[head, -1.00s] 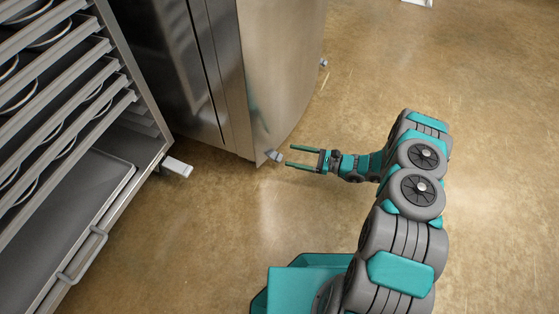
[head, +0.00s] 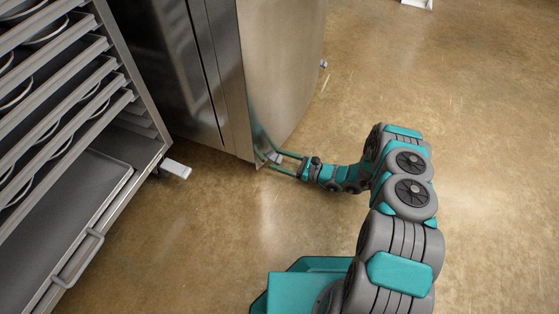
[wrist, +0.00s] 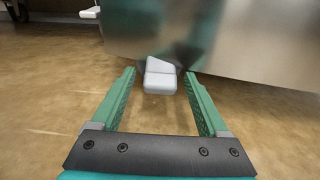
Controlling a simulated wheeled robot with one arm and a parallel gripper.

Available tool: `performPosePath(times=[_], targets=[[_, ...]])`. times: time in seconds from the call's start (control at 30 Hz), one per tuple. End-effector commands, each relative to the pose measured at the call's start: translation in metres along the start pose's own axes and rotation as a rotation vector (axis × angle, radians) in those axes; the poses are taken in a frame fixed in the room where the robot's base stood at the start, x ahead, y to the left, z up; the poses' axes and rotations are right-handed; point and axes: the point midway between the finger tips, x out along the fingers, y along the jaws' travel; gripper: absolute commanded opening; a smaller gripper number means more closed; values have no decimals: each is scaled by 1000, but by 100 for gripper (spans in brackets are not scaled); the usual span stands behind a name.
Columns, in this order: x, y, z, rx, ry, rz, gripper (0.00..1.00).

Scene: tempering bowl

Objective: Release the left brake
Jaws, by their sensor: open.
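A small pale grey brake pedal (head: 274,157) sticks out at floor level from the near bottom corner of the steel cabinet (head: 285,70). In the wrist view the brake pedal (wrist: 160,76) lies between the far ends of my two green fingers, with a gap to each finger. My gripper (head: 277,160) is open and low over the floor, its fingertips reaching to either side of the pedal. It also shows in the wrist view (wrist: 160,78). I cannot tell whether a fingertip touches the cabinet's lower edge.
A rack with trays and bowls (head: 70,110) stands at the left, with another pale pedal (head: 176,169) at its foot. A further small grey pedal (head: 323,64) shows at the cabinet's far corner. The floor (head: 480,150) at the right is clear.

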Motion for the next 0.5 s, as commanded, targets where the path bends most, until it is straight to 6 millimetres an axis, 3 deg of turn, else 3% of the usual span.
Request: performPosePath(times=[0.27, 0.5], targets=[[2, 0, 0, 0, 1, 0, 78], [2, 0, 0, 1, 1, -1, 52]])
